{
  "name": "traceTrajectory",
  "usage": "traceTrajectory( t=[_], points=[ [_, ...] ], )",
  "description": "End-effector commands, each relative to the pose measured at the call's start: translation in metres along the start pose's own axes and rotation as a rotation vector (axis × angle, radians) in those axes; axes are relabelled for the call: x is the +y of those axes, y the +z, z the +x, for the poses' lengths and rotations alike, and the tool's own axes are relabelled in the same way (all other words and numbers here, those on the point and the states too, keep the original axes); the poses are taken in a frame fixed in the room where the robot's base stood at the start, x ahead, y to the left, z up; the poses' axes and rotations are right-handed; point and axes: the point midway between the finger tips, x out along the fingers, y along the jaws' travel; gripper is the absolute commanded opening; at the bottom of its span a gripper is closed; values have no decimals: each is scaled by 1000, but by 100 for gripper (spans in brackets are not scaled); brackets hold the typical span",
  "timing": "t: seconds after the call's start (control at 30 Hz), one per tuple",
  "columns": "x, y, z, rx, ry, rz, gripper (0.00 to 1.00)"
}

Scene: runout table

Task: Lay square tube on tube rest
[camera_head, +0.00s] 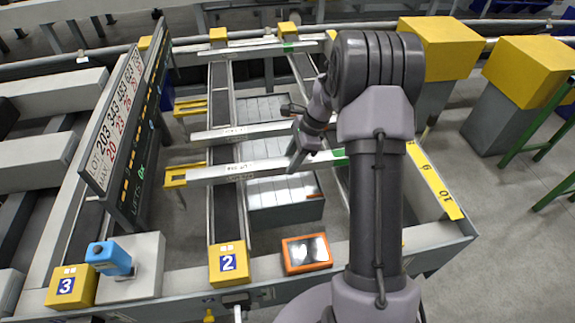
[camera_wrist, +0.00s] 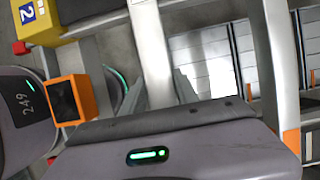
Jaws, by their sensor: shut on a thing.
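A long pale square tube (camera_head: 235,172) lies crosswise over the two rails of the runout table. Its right end is green, and its left end is at a yellow forked bracket (camera_head: 174,176), which looks like a tube rest. I cannot tell whether the tube touches it. My gripper (camera_head: 296,160) is at the tube, right of its middle. In the wrist view the pale tube (camera_wrist: 149,35) runs up from between my gripper's grey fingers (camera_wrist: 158,88), which are shut on it.
Another pale tube (camera_head: 235,133) lies parallel farther back, near a second yellow bracket (camera_head: 190,108). A dark sign board (camera_head: 125,125) stands left. An orange-framed device (camera_head: 307,253) and yellow block 2 (camera_head: 228,263) sit on the front edge. Grey bins (camera_head: 285,200) are below the rails.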

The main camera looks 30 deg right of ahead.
Motion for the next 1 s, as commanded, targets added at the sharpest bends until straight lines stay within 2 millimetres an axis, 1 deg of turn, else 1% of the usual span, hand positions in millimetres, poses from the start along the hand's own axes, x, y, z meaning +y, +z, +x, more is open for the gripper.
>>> traceTrajectory(
  t=[0.03, 0.2, 0.23, 0.33, 0.4, 0.6, 0.73, 0.77, 0.8, 0.87, 1.0],
  points=[
    [-7, 1, 3, 1, -1, -3, 0],
    [-22, 4, 4, 0, -1, -2, 0],
    [-23, 3, 8, 0, 0, -1, 0],
    [-22, -6, 30, 0, 1, -1, 0],
    [-22, -10, 38, 0, 1, -1, 0],
    [-22, -9, 35, 0, 0, -2, 0],
    [-22, -10, 38, 0, 0, -2, 0],
    [-22, -10, 38, 1, 1, -2, 40],
    [-22, -10, 38, 1, 1, -2, 48],
    [-22, -10, 38, 1, 1, -2, 58],
    [-21, -10, 38, 1, 1, -2, 58]
  ],
)
